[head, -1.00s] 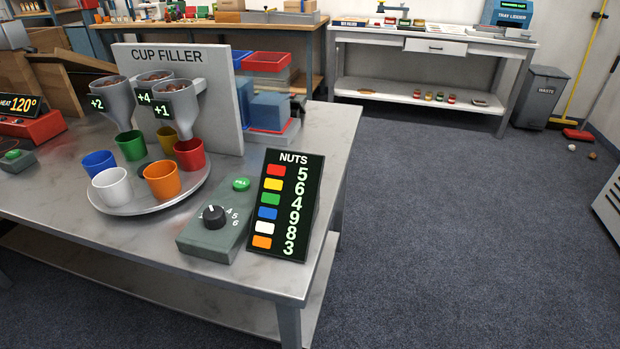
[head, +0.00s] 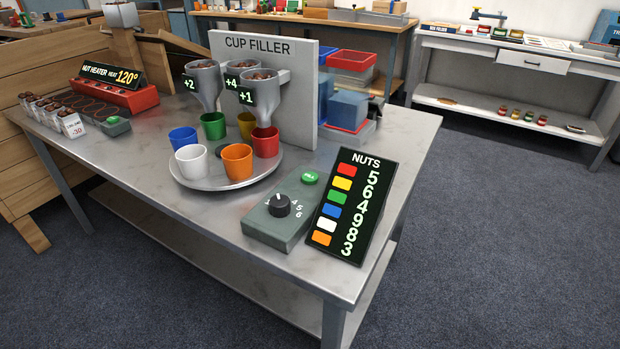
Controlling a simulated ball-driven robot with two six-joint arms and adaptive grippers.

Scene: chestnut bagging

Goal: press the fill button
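The green fill button (head: 310,178) sits at the back of a grey-green control box (head: 277,229) near the front right of the metal table. A black dial (head: 279,206) with small numbers beside it is on the same box. The cup filler (head: 262,80) stands behind, with several nut-filled funnels marked +2, +4 and +1. Below them a round turntable (head: 224,183) carries several coloured cups, among them a white cup (head: 192,161), an orange cup (head: 237,162) and a red cup (head: 265,142). Neither gripper is in view.
A black NUTS board (head: 353,207) listing colours and numbers stands right beside the control box. A red nut heater (head: 115,95) reading 120° and another green button (head: 113,120) are at the left. The metal table's (head: 150,165) front left is bare.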

